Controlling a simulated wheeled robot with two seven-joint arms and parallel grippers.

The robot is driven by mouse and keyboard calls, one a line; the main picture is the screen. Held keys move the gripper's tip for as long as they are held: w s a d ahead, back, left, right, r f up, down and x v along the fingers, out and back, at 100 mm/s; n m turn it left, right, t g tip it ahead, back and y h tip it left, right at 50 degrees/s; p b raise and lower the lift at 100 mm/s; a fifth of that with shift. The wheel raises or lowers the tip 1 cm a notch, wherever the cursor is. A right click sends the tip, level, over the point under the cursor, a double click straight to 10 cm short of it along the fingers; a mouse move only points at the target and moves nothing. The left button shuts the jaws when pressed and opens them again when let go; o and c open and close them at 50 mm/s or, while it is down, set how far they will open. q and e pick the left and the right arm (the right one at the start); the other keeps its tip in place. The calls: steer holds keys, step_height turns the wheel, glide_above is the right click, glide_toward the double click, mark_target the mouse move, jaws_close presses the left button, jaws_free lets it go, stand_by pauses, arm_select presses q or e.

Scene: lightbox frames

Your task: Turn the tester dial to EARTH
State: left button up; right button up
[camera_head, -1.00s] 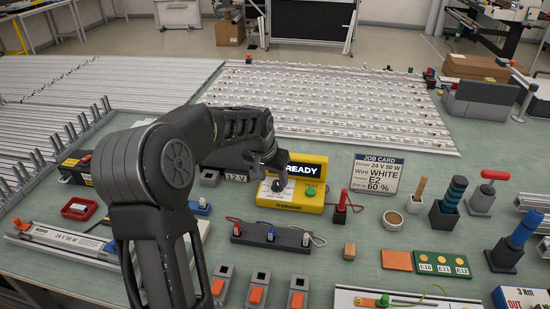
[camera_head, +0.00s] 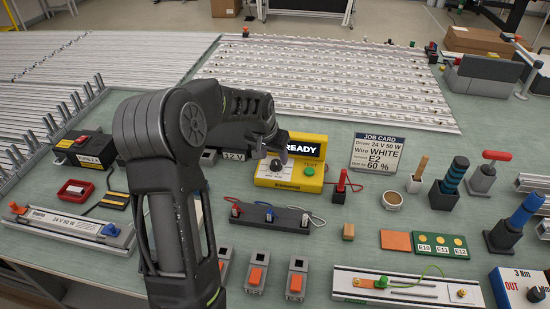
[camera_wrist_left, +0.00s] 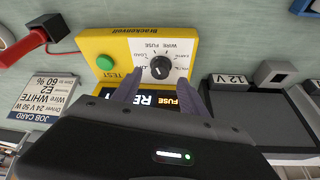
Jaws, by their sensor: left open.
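The yellow tester (camera_head: 318,184) stands on the green bench. Its black screen reads READY, and a green TEST button (camera_head: 309,170) is on its right. The round black dial (camera_head: 276,166) is on its white panel. In the left wrist view the dial (camera_wrist_left: 160,67) shows upside down with labels around it, including WIRE and FUSE. I cannot tell which label its pointer faces. My left gripper (camera_head: 276,143) is open over the tester, close to the dial. In the wrist view its fingers (camera_wrist_left: 158,93) are spread on the dial's near side, with nothing between them. My right gripper is not in view.
A 12 V block (camera_head: 233,155) is just left of the tester. A red-topped block (camera_head: 341,186) with a lead is at its right, and a grey terminal strip (camera_head: 270,217) is in front. The job card (camera_head: 376,153) stands farther right, reading WHITE, E2, 60 %.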

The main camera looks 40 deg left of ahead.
mark_target(276, 162)
arm_select(q)
steer(key=shift+x, duration=1.65)
steer(key=shift+c, duration=0.2)
jaws_close()
